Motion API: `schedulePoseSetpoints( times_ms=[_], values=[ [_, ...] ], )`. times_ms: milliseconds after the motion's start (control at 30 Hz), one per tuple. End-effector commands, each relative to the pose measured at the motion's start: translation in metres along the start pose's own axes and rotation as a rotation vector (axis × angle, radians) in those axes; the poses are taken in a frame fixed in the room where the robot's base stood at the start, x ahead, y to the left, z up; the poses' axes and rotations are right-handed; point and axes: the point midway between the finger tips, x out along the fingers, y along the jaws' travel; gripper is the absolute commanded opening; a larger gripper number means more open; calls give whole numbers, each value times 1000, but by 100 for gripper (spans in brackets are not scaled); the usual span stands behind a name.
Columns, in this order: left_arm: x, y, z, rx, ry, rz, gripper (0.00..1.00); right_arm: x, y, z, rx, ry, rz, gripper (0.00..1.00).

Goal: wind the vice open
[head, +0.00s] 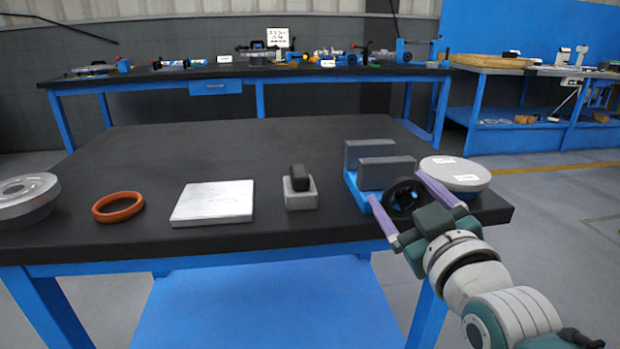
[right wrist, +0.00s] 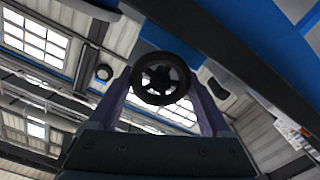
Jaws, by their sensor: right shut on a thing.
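The vice (head: 355,190) has a blue base and two grey upright jaws, and stands near the table's right end. A narrow gap shows between its back jaw (head: 369,152) and front jaw (head: 386,173). Its black handwheel (head: 392,187) faces the table's front edge. My right gripper (head: 397,188) reaches in from the front right, with its purple fingers on either side of the handwheel, shut on it. In the right wrist view the handwheel (right wrist: 140,80) sits between the fingertips of the gripper (right wrist: 160,82). My left gripper is not in view.
A round grey flanged part (head: 455,170) stands close to the right of the vice. Left of it are a small grey block with a black top (head: 300,190), a silver plate (head: 214,202), an orange ring (head: 118,207) and a metal shell (head: 25,197). The table's back middle is clear.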

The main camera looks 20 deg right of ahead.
Motion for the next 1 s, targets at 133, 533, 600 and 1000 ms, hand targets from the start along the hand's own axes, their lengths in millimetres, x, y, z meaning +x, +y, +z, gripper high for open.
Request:
schedulePoseSetpoints(
  times_ms=[133, 533, 600, 1000],
  values=[
    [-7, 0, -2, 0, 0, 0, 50, 0, 1, -1, 139, -2, -1, 26],
    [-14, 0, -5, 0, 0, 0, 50, 0, 2, 0, 481, -2, -1, 26],
    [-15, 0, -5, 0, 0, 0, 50, 0, 2, 1, 527, -2, -1, 26],
    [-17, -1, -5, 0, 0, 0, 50, 0, 2, 2, 676, -2, 0, 26]
  ],
)
